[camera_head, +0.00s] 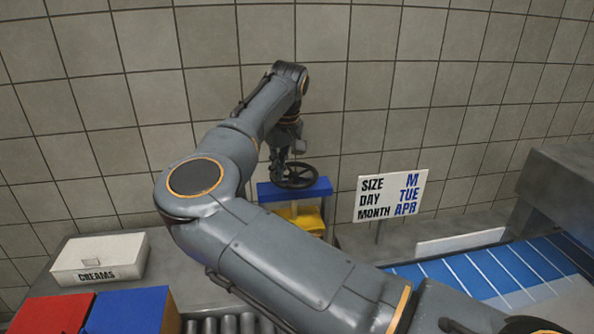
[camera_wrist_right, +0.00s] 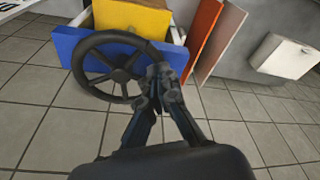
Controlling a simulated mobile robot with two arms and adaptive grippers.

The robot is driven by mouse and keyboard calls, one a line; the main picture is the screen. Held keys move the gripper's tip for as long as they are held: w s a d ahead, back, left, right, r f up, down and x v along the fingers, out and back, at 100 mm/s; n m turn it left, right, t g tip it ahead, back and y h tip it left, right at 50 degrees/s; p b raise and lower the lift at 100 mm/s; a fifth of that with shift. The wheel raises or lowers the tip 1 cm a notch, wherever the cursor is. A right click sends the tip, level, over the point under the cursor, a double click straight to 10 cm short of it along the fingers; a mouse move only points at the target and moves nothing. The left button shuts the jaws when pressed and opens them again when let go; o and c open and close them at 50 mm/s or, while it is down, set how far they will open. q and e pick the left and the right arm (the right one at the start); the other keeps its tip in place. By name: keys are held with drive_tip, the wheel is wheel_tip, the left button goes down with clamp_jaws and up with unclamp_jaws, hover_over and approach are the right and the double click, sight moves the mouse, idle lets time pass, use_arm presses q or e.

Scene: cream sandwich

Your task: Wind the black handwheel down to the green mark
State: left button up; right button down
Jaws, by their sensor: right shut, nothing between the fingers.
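In the right wrist view the spoked wheel (camera_wrist_right: 120,74) shows whole except where my fingers cover the rim's right side. My right gripper (camera_head: 281,171) reaches down at the wheel's left edge in the head view. In the wrist view the gripper (camera_wrist_right: 162,86) is shut and empty, its fingertips at or very near the rim; I cannot tell whether they touch it. No green mark shows in either view. My left gripper is not in view.
A yellow part (camera_head: 301,219) sits below the blue block. A sign (camera_head: 390,197) reading M, TUE, APR stands to the right. A white CREAMS box (camera_head: 99,259), a red block (camera_head: 50,315) and a blue block (camera_head: 130,310) are at left. A blue striped belt (camera_head: 480,270) runs at right.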

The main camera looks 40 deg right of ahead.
drive_tip(key=shift+w+f, duration=0.15)
drive_tip(key=shift+w, duration=0.2)
drive_tip(key=shift+w+d+r+p, duration=0.1)
drive_tip(key=shift+d+r+p, duration=0.05)
drive_tip(key=shift+r+p, duration=0.8)
drive_tip(key=shift+r, duration=0.35)
